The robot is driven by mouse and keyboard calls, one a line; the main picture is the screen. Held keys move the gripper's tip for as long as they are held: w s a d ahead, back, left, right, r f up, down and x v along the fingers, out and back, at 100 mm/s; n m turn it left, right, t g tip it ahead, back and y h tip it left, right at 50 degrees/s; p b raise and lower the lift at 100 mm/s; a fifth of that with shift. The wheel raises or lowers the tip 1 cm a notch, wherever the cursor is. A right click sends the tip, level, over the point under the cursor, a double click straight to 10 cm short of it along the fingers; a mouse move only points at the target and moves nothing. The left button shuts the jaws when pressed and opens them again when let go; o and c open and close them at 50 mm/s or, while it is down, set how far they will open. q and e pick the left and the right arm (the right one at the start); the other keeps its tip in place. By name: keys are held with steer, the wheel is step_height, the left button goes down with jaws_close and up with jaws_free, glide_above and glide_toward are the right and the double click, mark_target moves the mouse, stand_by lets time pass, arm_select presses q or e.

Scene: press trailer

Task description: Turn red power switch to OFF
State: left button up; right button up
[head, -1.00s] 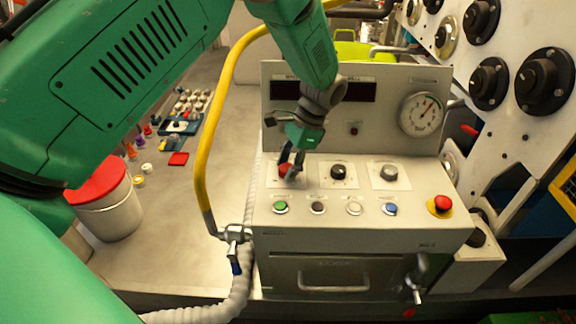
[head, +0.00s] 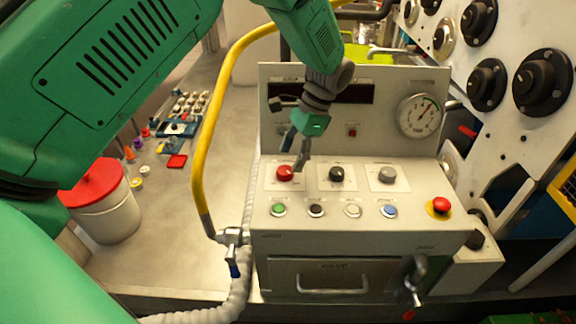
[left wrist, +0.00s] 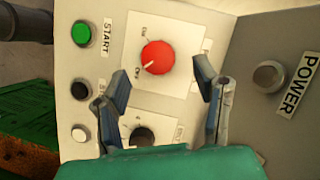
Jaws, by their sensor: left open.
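The red power switch (head: 285,173) is a round knob on a white plate at the left of the grey control box. In the left wrist view the red knob (left wrist: 158,57) shows whole, its white mark pointing to the lower left. The small labels around it are too blurred to read surely. My left gripper (head: 295,153) is open and empty, held above and apart from the knob. In the left wrist view its two blue-grey fingers (left wrist: 163,80) stand apart, below and to the right of the knob. My right gripper is not in view.
A black knob (head: 336,174) and a grey knob (head: 387,175) sit to the right. A row of buttons, with a green one (head: 278,209), lies in front. A red emergency button (head: 440,205) is at the right. A yellow hose (head: 200,150) rises at the left.

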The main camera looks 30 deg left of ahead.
arm_select(q)
steer(key=v, duration=0.8)
steer(key=shift+w, duration=0.1)
